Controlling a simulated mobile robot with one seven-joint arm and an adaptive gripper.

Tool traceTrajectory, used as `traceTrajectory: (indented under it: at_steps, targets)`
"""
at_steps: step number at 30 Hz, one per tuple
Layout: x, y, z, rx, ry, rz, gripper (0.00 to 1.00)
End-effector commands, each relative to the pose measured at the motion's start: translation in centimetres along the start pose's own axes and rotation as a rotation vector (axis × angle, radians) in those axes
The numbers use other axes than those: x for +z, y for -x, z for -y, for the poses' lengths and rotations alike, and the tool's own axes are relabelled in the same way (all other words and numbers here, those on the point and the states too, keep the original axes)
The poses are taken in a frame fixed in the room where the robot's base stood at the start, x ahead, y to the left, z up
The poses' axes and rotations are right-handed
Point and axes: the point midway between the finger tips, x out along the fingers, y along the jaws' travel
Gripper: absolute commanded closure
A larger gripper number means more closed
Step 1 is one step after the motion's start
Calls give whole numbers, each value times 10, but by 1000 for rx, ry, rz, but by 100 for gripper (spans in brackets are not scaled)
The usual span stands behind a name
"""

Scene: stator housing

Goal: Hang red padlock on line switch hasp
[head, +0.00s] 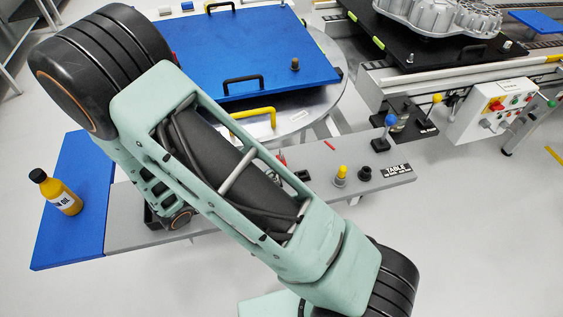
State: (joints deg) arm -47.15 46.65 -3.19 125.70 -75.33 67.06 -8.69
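My arm crosses the middle of the head view, and my gripper is not in view. A white control box (487,112) on the conveyor frame at the right carries a red and yellow switch (497,105). A hasp on it is too small to make out. A small red item (282,159) shows at the edge of my arm above the grey bench; it is partly hidden, and I cannot tell whether it is the red padlock. Another small red piece (329,145) lies on the bench to its right.
A bottle (57,194) stands on a blue mat (62,233) at left. A blue plate (190,55) with handles lies on a round table behind. Floor is clear at lower right.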

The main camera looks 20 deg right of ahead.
Motion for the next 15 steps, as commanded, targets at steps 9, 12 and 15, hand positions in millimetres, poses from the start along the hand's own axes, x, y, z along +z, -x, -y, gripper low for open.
traceTrajectory:
  at_steps: [9,12,15]
  targets:
    - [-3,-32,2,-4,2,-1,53]
    - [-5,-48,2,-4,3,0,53]
    - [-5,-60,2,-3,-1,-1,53]
